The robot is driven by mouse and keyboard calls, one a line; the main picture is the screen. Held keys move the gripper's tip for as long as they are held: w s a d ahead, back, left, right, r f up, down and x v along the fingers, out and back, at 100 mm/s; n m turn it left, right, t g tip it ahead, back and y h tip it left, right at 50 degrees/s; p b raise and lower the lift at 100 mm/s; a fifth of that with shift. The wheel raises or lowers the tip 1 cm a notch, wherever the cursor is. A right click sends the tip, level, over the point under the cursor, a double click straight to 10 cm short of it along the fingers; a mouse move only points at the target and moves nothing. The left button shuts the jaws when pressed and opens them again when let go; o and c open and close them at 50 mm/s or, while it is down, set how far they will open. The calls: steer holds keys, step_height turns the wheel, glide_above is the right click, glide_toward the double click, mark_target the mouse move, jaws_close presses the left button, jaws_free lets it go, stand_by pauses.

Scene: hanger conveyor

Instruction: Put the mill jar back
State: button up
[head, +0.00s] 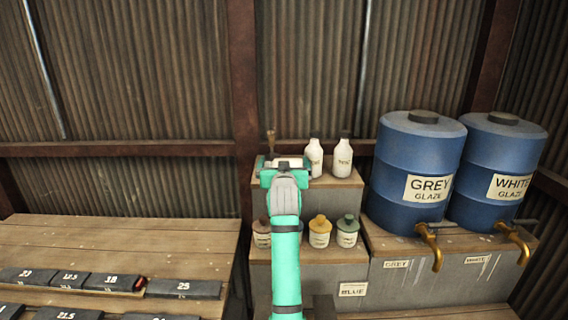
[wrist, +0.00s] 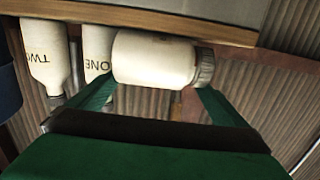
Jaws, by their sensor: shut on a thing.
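The mill jar, a white cylinder with a grey ridged lid, lies sideways between my fingers in the wrist view (wrist: 153,58). In the head view only a pale sliver of it (head: 291,161) shows; my arm hides the rest. My gripper (wrist: 156,82) is shut on the jar, one finger at its base end and one at the lid end. In the head view my gripper (head: 284,165) is at the upper step of the wooden shelf (head: 335,198), left of two white bottles. I cannot tell whether the jar touches the shelf.
Bottles marked ONE (wrist: 97,62) and TWO (wrist: 44,55) stand close beside the jar. Small lidded jars (head: 320,232) line the lower step. Blue GREY (head: 415,160) and WHITE (head: 503,155) glaze barrels stand right. Dark numbered blocks (head: 110,283) lie on the left bench.

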steer(key=shift+r, duration=0.1)
steer(key=o, duration=1.4)
steer(key=shift+f, duration=0.2)
steer(key=shift+s+r, duration=0.1)
steer(key=shift+r, duration=0.1)
